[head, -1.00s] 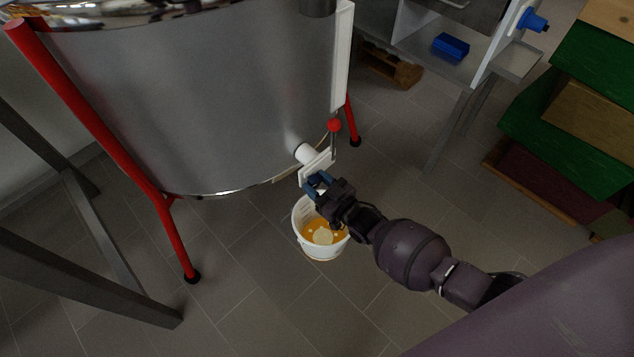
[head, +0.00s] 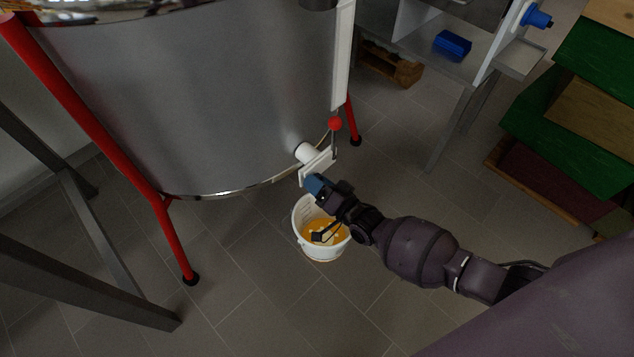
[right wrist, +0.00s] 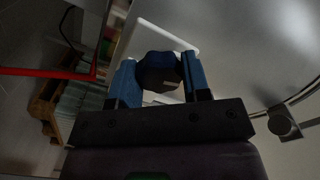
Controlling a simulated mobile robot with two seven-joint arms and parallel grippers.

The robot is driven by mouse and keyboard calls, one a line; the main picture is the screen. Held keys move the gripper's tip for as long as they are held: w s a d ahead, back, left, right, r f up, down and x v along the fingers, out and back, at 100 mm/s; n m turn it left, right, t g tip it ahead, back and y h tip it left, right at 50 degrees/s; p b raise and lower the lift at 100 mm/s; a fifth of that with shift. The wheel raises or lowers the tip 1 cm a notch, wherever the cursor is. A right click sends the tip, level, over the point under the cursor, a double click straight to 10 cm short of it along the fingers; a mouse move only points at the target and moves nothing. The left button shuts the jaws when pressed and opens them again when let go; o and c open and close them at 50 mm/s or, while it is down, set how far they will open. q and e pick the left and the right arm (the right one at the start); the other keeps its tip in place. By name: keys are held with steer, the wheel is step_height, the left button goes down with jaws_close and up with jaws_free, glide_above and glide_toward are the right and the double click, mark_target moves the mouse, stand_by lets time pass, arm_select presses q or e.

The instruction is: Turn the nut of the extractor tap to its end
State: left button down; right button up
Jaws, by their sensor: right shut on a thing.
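The extractor tap (head: 318,161) is a white fitting low on the steel drum, with a red ball-topped lever (head: 335,125) above it. My right gripper (head: 314,184) is at the front of the tap. In the right wrist view its two blue fingers (right wrist: 158,82) are closed on the sides of a dark, faceted nut (right wrist: 158,70). The white tap plate shows behind the nut. In the head view the gripper hides the nut. My left gripper is in neither view.
A white bucket (head: 301,214) with yellow-orange contents stands on the floor below the tap and my right gripper. The steel drum (head: 220,100) stands on red legs (head: 177,235). Stacked green and wooden boxes (head: 562,95) stand at the right. Tiled floor lies open in front.

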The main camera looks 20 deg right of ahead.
steer(key=shift+m, duration=1.3)
arm_select(q)
steer(key=shift+b, duration=0.3)
arm_select(e)
steer(key=o, duration=0.9)
steer(key=shift+s, duration=0.1)
arm_select(q)
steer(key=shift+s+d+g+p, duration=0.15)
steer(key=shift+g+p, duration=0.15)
steer(key=shift+p, duration=0.75)
arm_select(e)
steer(key=shift+v, duration=5.35)
